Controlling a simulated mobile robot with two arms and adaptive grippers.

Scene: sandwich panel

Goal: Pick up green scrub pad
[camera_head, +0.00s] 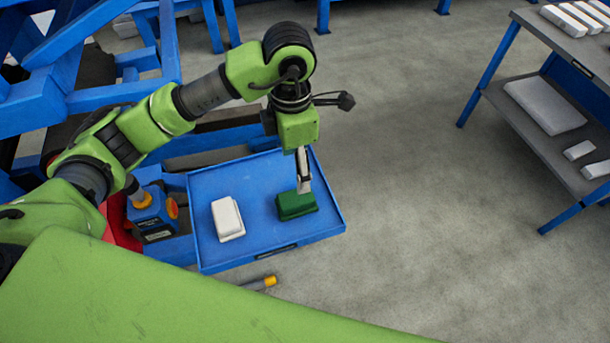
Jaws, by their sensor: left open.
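The green scrub pad (297,206) lies in the right part of a blue tray (262,173). My left gripper (304,186) points down right over the pad, with its fingertips at the pad's far edge. It is open. Whether the fingers touch the pad or straddle it, I cannot tell. My right gripper is not in view.
A white pad (227,219) lies in the tray, left of the green one. A blue and orange tool (152,213) stands left of the tray. A shelf rack (545,115) with white blocks stands at the right. The grey floor between is clear.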

